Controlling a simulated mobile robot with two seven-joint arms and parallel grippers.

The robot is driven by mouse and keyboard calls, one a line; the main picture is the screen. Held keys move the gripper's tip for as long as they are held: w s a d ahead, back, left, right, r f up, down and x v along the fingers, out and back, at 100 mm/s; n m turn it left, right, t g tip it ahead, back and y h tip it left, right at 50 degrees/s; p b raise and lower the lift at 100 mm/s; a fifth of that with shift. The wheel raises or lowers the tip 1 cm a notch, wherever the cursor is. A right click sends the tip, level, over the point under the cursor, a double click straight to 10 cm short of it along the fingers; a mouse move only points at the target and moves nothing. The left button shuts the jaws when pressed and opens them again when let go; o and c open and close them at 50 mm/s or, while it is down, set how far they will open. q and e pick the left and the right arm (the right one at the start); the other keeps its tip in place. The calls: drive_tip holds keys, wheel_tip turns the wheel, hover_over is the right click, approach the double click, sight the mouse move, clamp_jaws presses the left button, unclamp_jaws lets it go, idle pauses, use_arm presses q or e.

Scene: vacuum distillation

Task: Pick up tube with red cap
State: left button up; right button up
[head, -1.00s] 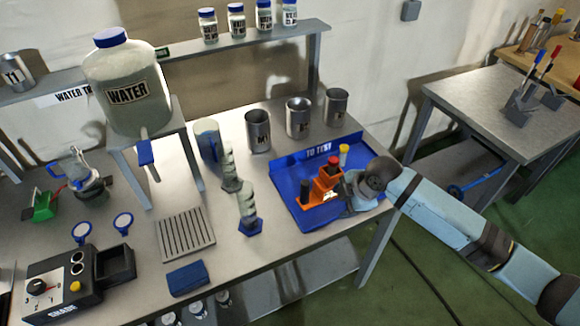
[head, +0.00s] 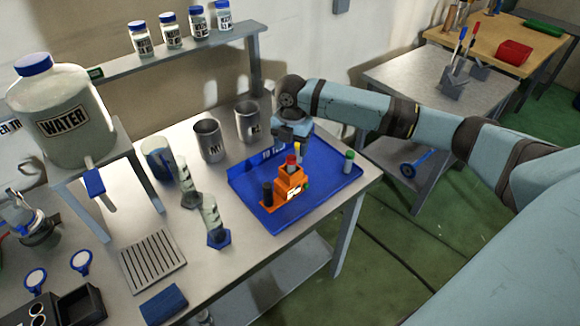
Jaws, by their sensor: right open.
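The red-capped tube (head: 292,160) stands upright in the orange rack (head: 290,183) on the blue tray (head: 327,192). My right gripper (head: 292,139) hangs above and slightly behind it, pointing down, open and apart from the red cap as far as I can see. The wrist covers part of the tray's back edge and lettering. A yellow-capped tube (head: 300,151) shows just behind the red one. A black-capped tube (head: 267,193) stands at the rack's left end. My left gripper is not in view.
Metal cups (head: 209,140) stand left of the tray, with glass cylinders (head: 213,222) in front. The water jug (head: 62,115) is at the left. The tray's front right is clear.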

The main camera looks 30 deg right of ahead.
sight(291, 158)
drive_tip(key=shift+f, duration=0.7)
wheel_tip(291, 158, down, 4)
drive_tip(key=shift+a+f+p, duration=0.1)
drive_tip(key=shift+f+p, duration=0.05)
drive_tip(key=shift+p, duration=0.45)
drive_tip(key=shift+f, duration=0.5)
drive_tip(key=c, duration=1.1)
drive_tip(key=shift+o, duration=0.2)
drive_tip(key=shift+r, duration=0.1)
